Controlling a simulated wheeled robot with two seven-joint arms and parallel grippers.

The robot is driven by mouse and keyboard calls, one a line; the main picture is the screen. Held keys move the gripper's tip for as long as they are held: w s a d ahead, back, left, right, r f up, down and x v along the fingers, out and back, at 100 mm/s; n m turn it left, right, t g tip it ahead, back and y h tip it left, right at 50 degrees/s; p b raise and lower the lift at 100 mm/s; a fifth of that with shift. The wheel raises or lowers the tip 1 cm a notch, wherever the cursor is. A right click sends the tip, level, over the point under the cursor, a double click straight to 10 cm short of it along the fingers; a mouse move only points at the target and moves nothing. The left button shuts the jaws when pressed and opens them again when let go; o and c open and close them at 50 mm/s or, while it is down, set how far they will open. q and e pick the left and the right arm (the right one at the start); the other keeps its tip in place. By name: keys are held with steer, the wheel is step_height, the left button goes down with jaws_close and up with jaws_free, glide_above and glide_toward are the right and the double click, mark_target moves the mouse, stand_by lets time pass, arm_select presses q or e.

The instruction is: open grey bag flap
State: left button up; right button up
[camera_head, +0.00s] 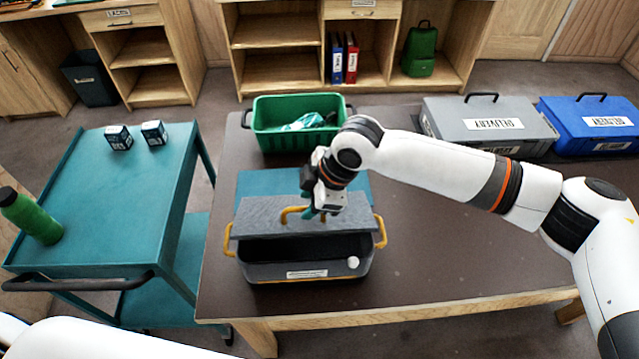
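The grey bag (262,271) sits on the dark table, with yellow handles at its left and right ends and a white label on its front. Its grey flap (262,214) is raised and tilted at the back, and the dark inside shows below it. A yellow handle (288,213) is on the flap. My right gripper (311,211) is at the right end of this handle, pointing down. Its fingers are small and partly hidden, so I cannot tell whether they are closed on it. My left gripper is out of view.
A green crate (262,141) stands behind the bag. A grey lidded box (450,123) and a blue box (570,130) are at the back right. A teal cart (100,205) with a green bottle (33,217) stands left. The table's front right is clear.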

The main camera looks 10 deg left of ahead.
steer(key=shift+a+f, duration=0.25)
steer(key=shift+f, duration=0.3)
jaws_close()
steer(key=shift+r, duration=0.1)
steer(key=shift+w+a+r+p, duration=0.25)
steer(key=shift+w+r+p, duration=0.15)
steer(key=shift+w+r, duration=0.5)
steer(key=shift+w+f, duration=0.15)
